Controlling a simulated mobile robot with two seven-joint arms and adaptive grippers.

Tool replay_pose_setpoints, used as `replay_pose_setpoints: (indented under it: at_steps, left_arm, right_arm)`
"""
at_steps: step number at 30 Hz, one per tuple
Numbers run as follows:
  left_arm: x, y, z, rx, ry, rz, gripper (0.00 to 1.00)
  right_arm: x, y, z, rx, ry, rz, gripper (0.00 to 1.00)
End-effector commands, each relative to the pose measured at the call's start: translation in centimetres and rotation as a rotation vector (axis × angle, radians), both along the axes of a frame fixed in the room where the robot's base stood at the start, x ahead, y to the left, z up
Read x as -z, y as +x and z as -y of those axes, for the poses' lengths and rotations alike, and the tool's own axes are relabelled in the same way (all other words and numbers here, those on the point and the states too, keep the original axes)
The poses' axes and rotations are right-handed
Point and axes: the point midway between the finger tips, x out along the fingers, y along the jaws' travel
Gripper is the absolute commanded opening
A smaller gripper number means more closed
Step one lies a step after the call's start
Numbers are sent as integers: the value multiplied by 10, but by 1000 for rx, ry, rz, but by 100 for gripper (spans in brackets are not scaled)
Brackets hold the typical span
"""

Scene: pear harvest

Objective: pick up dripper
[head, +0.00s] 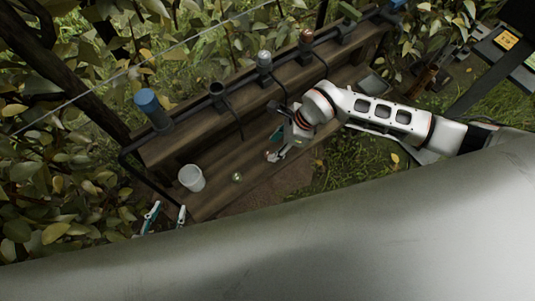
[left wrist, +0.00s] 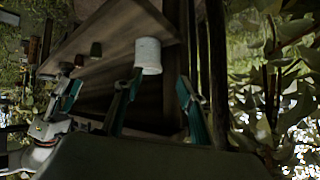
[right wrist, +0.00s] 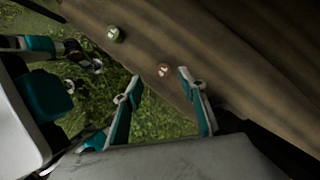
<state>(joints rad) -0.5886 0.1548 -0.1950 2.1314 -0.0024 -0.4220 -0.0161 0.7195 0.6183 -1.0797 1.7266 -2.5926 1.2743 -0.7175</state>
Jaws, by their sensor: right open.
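I cannot tell for certain which object is the dripper. A white cup-shaped vessel (head: 191,178) stands upright at the left end of the wooden bench. It also shows in the left wrist view (left wrist: 148,55), beyond my fingers. My left gripper (head: 165,215) is open and empty, in front of the vessel and apart from it. My right gripper (head: 275,156) is over the bench's front edge. In the right wrist view its fingers (right wrist: 160,95) are apart with nothing between them. A small green round item (right wrist: 113,33) and a reddish one (right wrist: 164,70) lie on the wood beyond them.
Leafy branches (head: 50,190) crowd the left.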

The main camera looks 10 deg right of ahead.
Motion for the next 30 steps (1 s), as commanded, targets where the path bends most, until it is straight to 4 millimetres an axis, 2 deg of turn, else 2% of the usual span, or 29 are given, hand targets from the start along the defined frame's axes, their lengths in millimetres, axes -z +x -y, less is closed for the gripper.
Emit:
replay_pose_setpoints:
  at_steps: [3, 13, 21, 29, 30]
  left_arm:
    - [1, 1, 0, 0, -1, 2, 40]
    - [7, -3, 6, 6, -9, -9, 40]
    - [14, -7, 10, 12, -16, -20, 40]
    - [1, 5, 10, 16, -16, 13, 40]
    - [0, 6, 10, 17, -17, 15, 40]
  right_arm:
    - [10, 5, 5, -10, -31, 12, 41]
    - [37, 6, -6, -8, -29, 10, 41]
    - [74, 6, -20, -7, -28, 6, 41]
    - [73, 11, -22, -7, -29, 16, 41]
    - [73, 11, -22, -7, -29, 16, 36]
